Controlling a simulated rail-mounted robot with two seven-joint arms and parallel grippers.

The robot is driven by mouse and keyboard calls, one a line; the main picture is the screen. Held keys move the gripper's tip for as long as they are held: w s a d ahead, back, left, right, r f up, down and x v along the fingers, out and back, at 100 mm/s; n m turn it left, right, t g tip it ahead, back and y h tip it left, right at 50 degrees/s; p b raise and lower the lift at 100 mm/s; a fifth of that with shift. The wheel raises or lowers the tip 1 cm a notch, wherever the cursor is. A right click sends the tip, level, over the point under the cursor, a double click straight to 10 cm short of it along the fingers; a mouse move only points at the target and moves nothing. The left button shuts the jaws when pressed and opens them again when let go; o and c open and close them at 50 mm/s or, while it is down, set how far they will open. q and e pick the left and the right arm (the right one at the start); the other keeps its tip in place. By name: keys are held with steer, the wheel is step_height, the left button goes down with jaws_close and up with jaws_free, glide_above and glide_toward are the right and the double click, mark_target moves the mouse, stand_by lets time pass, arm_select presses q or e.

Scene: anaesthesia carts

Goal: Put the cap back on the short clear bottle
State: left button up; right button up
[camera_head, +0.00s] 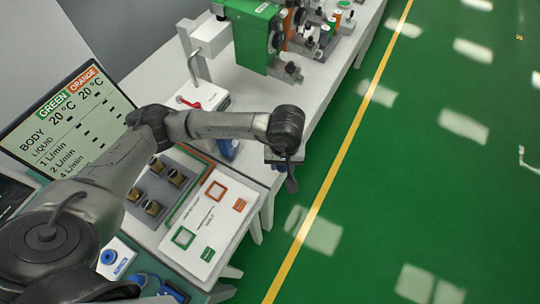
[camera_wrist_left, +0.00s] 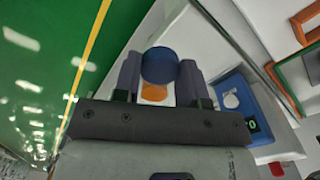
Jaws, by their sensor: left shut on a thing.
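My left gripper (camera_head: 287,168) is out past the front edge of the white table, over the green floor. In the left wrist view, the fingers of my left gripper (camera_wrist_left: 160,80) are closed on the two sides of a blue, round, cap-like piece (camera_wrist_left: 160,64). A small orange disc (camera_wrist_left: 154,92) shows just below it, between the fingers; I cannot tell whether it is part of the held piece. I cannot make out a short clear bottle in either view. My right gripper is not in view.
A white panel (camera_head: 216,205) with green and orange squares lies on the table near dark blocks (camera_head: 152,207). A blue device (camera_wrist_left: 238,98) stands beside the gripper. A screen (camera_head: 70,120) is at left. Green machinery (camera_head: 245,35) stands farther back. The floor at right is clear.

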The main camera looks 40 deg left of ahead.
arm_select(q)
steer(key=d+r, duration=0.3)
steer(key=d, duration=0.2)
steer(key=shift+d+r, duration=0.2)
steer(key=shift+d, duration=0.05)
